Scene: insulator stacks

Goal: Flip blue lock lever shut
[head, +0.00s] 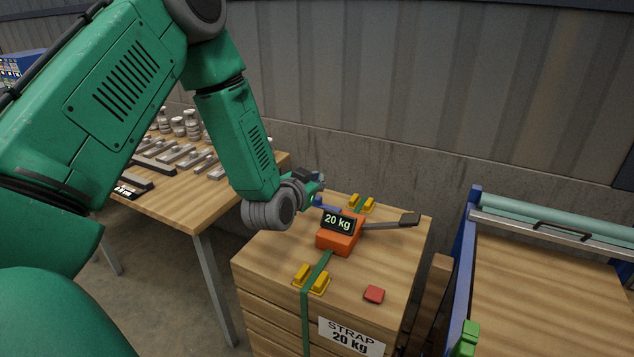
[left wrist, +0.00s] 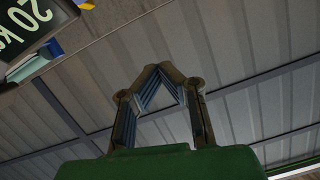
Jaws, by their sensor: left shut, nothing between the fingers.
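The orange strap tensioner (head: 338,240) sits on top of the wooden crate, and its display (head: 337,222) reads "20 kg". The blue lock lever (head: 326,204) shows at the tensioner's far left side, close to my left gripper (head: 314,179). In the left wrist view, a blue piece (left wrist: 53,48) lies beside the display (left wrist: 25,22) at the upper left. My left gripper (left wrist: 158,76) is shut and empty there, fingertips together, apart from the blue piece. In the head view my wrist partly hides the gripper. My right gripper is out of view.
A grey handle (head: 392,224) sticks out right from the tensioner. A green strap (head: 306,310) runs over the crate (head: 262,262) between yellow corner pieces (head: 312,278). A red block (head: 374,294) lies on the crate. A table (head: 178,203) with metal parts stands left, a blue-framed bench (head: 545,285) right.

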